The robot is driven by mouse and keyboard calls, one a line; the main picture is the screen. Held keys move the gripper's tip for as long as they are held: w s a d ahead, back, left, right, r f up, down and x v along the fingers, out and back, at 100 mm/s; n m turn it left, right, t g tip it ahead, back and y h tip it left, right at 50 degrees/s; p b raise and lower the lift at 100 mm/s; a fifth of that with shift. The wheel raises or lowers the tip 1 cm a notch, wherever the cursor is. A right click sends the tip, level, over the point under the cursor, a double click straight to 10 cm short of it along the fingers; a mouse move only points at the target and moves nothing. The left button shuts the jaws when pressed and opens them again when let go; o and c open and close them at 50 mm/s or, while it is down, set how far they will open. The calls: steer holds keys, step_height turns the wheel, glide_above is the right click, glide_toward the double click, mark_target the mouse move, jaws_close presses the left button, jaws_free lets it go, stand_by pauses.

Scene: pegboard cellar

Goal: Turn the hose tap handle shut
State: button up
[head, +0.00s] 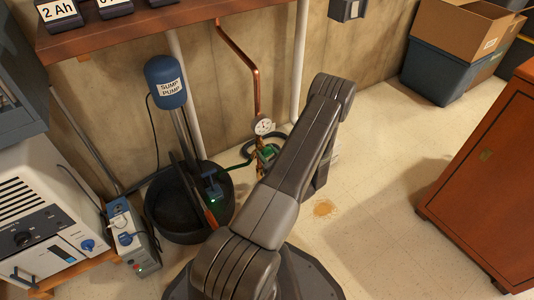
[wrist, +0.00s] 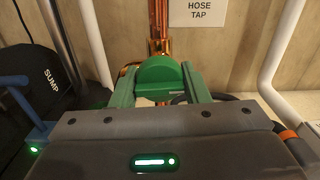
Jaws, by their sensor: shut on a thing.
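The hose tap's green rounded handle (wrist: 160,75) is in the middle of the wrist view, in front of a copper pipe. My gripper (wrist: 159,88) has one green finger on each side of the handle and is shut on it. The handle's lower part and the tap body are mostly hidden behind my gripper. A white sign reading "HOSE TAP" (wrist: 200,11) is on the wall above. In the head view, green parts show at the tap (head: 267,153), below a round gauge (head: 263,126); my arm hides much of this area.
A black sump basin (head: 160,222) with a blue sump pump (head: 166,82) stands left of the tap. White pipes (head: 300,65) run up the wall on both sides. A wooden cabinet (head: 490,185) stands at right.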

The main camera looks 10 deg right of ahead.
steer(key=n, duration=0.4)
steer(key=shift+n, duration=0.4)
steer(key=n, duration=0.9)
steer(key=shift+d, duration=0.1)
steer(key=shift+n, duration=1.7)
steer(key=o, duration=0.9)
steer(key=shift+o, duration=0.2)
steer(key=shift+s+r, duration=0.1)
steer(key=p+v, duration=0.3)
steer(key=v, duration=1)
steer(key=shift+s+p, duration=0.3)
steer(key=shift+p, duration=0.05)
